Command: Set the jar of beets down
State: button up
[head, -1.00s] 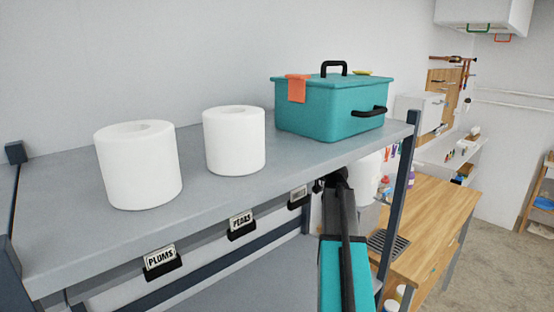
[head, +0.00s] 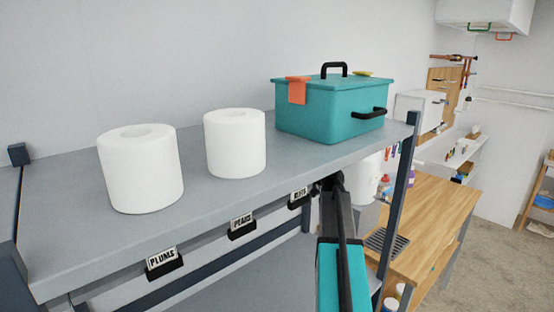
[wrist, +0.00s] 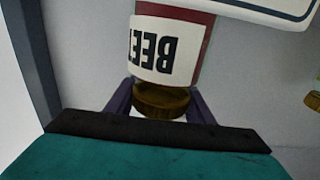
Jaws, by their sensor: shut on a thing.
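The jar of beets (wrist: 172,45) shows in the wrist view, with a white label reading "BEE", turned upside down in the picture, a dark red band and a brown lid. My gripper (wrist: 160,104) is shut on the jar at its lid, with one dark finger on each side. The jar's far end is cut off by the top of the picture. In the head view my arm reaches in under the top shelf board (head: 70,220), and the gripper and jar are hidden there. A small BEETS card (head: 299,194) hangs on the shelf edge near my arm.
PLUMS (head: 162,257) and PEARS (head: 241,222) cards hang further left. Two white rolls (head: 141,170) and a teal box (head: 330,108) stand on the top board. A dark shelf post (head: 398,215) stands right of my arm. A white bordered panel (wrist: 275,8) is close to the jar.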

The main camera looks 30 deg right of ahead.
jog(key=shift+f, duration=0.65)
jog(key=shift+f, duration=0.1)
jog(key=o, duration=1.5)
jog(key=shift+o, duration=0.2)
jog(key=s+d+b, duration=0.1)
jog(key=s+b, duration=0.1)
jog(key=s, duration=1)
jog(key=shift+d+b, duration=0.35)
